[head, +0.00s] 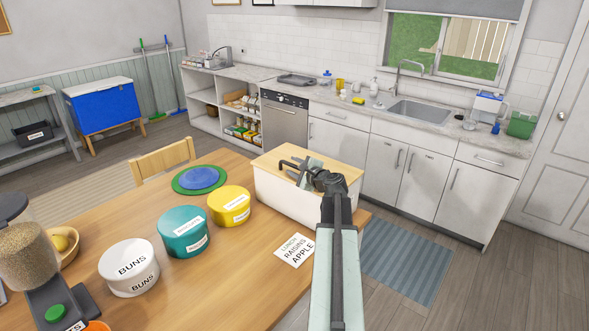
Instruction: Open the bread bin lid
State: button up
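The bread bin (286,203) is a white box with a flat light-wood lid (270,165). It stands at the far right end of the wooden table. The lid lies flat on top and looks closed. My gripper (288,172) is over the lid, pointing left in the head view, with its dark fingers apart. It looks open and empty. I cannot tell whether the fingers touch the lid. My wrist and forearm hide the bin's right end and part of the lid.
On the table (220,280) are a yellow tub (229,205), a teal tub (183,232), a white "BUNS" tub (128,266), a blue-green plate (199,180) and a printed card (294,250). A chair (164,160) stands behind. The kitchen counter (330,97) runs along the back.

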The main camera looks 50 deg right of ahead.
jog(key=shift+w+d+f, duration=0.1)
jog(key=shift+w, duration=0.3)
grip_shut()
jog(key=shift+s, duration=0.1)
dwell(0.9)
